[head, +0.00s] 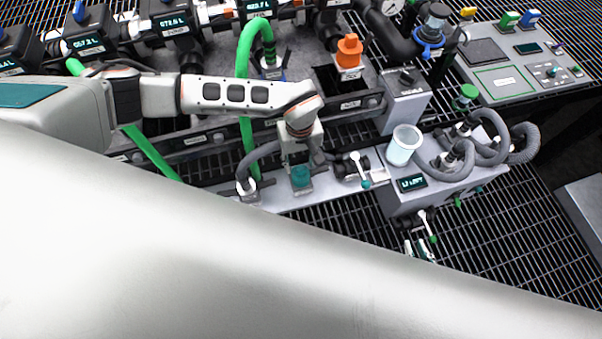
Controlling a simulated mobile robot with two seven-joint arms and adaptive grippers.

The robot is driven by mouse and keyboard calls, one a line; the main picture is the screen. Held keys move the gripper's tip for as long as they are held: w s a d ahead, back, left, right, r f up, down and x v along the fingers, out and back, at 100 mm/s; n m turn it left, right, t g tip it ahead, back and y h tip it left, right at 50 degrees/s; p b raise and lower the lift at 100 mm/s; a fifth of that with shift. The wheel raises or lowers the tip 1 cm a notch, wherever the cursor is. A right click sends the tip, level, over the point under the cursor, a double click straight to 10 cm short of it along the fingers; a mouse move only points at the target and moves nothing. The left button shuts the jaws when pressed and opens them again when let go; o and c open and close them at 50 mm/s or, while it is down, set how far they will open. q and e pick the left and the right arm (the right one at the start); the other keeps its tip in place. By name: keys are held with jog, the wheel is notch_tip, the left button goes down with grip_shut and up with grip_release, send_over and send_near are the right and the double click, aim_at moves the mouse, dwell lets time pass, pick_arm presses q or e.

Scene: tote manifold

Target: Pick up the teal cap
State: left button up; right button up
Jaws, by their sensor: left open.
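The teal cap (301,176) sits on a small grey plate on the light grey ledge in the middle of the head view. My left gripper (302,160) points down right above the cap, with its fingers open. The fingers look to be at about the cap's top edge. I cannot tell whether they touch it. My right gripper does not show. A large pale arm surface of mine covers the lower part of the view.
A grey hose (262,155) curves close on the left of the gripper. A white-handled valve (360,168) stands just right of the cap. A translucent cup (404,145) stands on the grey box further right. Green hoses (243,100) rise behind. Dark grating lies in front.

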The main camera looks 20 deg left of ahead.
aim_at(301, 168)
pick_arm(q)
notch_tip(301, 168, down, 4)
jog(key=shift+r+b, duration=0.15)
jog(key=shift+b, duration=0.15)
jog(key=shift+w, duration=0.1)
grip_shut()
jog(key=shift+d+r, duration=0.1)
jog(key=shift+r, duration=0.1)
